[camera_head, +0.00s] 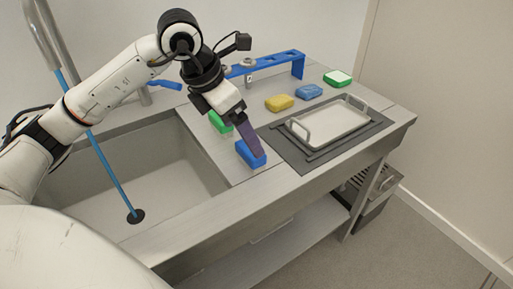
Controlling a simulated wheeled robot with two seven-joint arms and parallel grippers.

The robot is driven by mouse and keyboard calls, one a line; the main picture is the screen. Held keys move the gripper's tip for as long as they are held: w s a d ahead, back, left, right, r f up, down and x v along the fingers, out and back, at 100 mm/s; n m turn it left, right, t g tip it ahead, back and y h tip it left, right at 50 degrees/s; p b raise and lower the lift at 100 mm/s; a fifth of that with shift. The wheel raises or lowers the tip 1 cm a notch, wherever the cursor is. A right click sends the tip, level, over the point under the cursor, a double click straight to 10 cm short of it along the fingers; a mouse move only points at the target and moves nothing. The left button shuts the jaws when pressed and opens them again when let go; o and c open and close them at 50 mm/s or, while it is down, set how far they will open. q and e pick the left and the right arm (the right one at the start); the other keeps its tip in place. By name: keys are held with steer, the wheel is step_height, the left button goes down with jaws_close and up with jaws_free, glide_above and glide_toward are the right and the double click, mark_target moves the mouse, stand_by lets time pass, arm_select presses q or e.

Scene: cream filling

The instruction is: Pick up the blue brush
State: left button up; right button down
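The blue brush (244,154) is a block-shaped blue thing on the metal counter, near its front edge and just right of the sink. My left gripper (257,150) reaches down to it from above, with its dark purplish fingers over the right part of the brush. The fingers overlap the brush in the picture, and I cannot tell whether they are closed on it. The brush seems to rest on the counter. My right gripper is not in view.
A green brush (220,122) lies just behind the blue one. A yellow sponge (279,103), a blue sponge (309,91) and a green-and-white block (338,78) lie farther back. A metal tray (330,139) sits on a dark mat (290,152) at right. The sink (165,186) is at left.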

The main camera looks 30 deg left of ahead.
arm_select(q)
steer(key=p+x, duration=0.1)
steer(key=x, duration=0.6)
steer(key=shift+w+f, duration=0.1)
steer(key=shift+f, duration=0.05)
steer(key=c, duration=1.2)
steer(key=shift+o, duration=0.2)
steer(key=shift+r, duration=5.05)
